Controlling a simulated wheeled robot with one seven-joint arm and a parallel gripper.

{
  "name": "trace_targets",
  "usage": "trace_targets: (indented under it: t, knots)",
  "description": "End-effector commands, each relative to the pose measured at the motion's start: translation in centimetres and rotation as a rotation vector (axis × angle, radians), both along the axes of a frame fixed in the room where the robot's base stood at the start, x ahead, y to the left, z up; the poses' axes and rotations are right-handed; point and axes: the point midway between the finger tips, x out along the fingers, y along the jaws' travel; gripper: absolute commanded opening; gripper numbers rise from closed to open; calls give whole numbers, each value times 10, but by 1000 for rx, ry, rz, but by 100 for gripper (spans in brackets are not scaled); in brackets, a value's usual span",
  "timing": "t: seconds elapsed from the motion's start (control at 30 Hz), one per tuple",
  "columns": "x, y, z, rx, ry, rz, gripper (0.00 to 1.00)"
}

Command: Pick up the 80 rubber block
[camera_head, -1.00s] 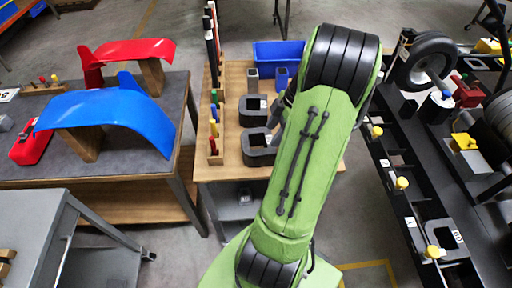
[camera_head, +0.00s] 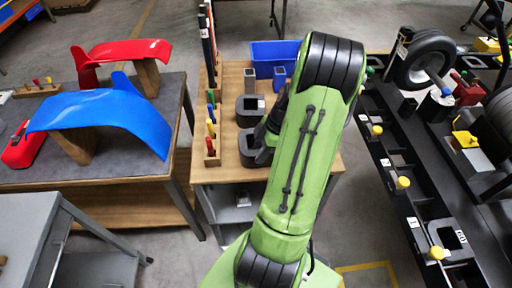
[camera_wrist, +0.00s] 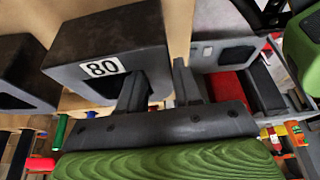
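The 80 rubber block (camera_wrist: 115,38) is a dark, hollow block with a white "80" label, at the upper left of the wrist view. My gripper (camera_wrist: 158,74) is open. Its left finger overlaps the block's opening and its right finger is just outside the block's right wall; contact cannot be told. In the head view, two dark hollow blocks, a farther one (camera_head: 246,112) and a nearer one (camera_head: 252,153), sit on the wooden bench; their labels are unreadable. My arm partly hides the nearer one and most of the gripper.
Another dark block (camera_wrist: 22,85) is left of the 80 block in the wrist view. On the bench (camera_head: 228,175) are a blue bin (camera_head: 268,56) and a rack of coloured-handled tools (camera_head: 211,140). A black kart stand (camera_head: 420,195) is on the right, a table with fenders (camera_head: 100,112) on the left.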

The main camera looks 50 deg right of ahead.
Motion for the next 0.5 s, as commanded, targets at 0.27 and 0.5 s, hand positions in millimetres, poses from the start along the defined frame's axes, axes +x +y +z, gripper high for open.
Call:
trace_targets:
  t: [0.27, 0.5]
  knots:
    - [0, 0, 0, -1, -1, 0, 0]
    - [0, 0, 0, -1, -1, 0, 0]
